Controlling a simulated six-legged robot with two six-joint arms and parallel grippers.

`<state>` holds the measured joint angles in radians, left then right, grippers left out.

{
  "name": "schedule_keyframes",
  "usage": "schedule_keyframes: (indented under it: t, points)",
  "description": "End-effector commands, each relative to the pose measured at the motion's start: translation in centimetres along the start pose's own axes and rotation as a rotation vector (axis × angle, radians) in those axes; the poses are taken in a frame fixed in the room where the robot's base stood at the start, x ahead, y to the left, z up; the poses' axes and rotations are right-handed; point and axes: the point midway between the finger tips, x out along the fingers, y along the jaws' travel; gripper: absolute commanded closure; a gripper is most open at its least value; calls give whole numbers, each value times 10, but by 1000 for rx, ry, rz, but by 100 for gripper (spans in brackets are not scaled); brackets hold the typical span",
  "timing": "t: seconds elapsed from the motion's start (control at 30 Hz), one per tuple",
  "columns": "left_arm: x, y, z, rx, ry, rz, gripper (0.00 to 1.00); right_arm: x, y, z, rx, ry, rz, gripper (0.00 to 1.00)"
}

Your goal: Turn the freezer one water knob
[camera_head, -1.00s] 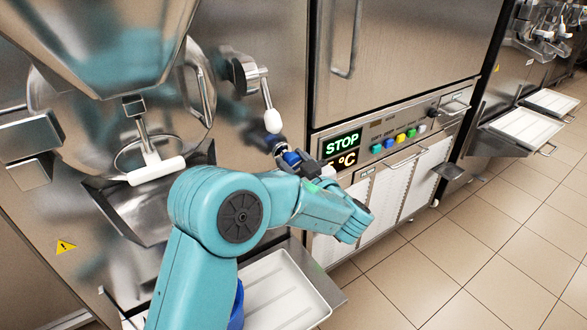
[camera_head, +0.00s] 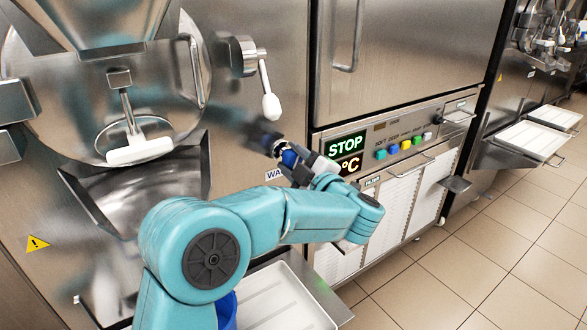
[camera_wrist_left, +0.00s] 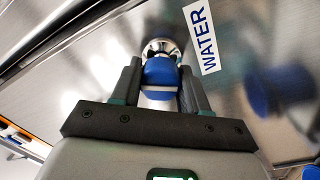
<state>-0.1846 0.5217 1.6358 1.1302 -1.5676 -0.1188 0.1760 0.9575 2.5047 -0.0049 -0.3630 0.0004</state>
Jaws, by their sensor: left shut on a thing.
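The blue water knob (camera_head: 290,157) sticks out from the steel front of the near freezer, below the white-tipped lever. In the left wrist view the blue knob (camera_wrist_left: 160,73) sits between the two dark fingers of my left gripper (camera_wrist_left: 160,88), which is shut on it. In the head view my left gripper (camera_head: 302,168) reaches the knob from the right and partly hides it. A white WATER label (camera_wrist_left: 202,38) is beside the knob. Only its first letters show in the head view (camera_head: 275,175). My right gripper is not in view.
A lever with a white grip (camera_head: 271,106) hangs above the knob. A control panel (camera_head: 395,140) with a STOP display and coloured buttons is to the right. A chute with a white-handled scraper (camera_head: 138,148) is at left. A white tray (camera_head: 282,305) lies below my arm.

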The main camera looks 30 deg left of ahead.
Motion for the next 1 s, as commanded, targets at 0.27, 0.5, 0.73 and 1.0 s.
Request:
schedule_keyframes:
  t: [0.27, 0.5, 0.73, 1.0]
  points:
    - [0, 0, 0, -70, 3, 1, 86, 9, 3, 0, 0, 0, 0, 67]
    - [0, 1, 0, -80, 3, 0, 86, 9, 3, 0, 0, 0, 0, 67]
    - [0, 1, 0, -79, 3, 1, 86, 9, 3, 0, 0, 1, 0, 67]
    - [0, 0, 0, -78, 3, 0, 31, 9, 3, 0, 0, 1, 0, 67]
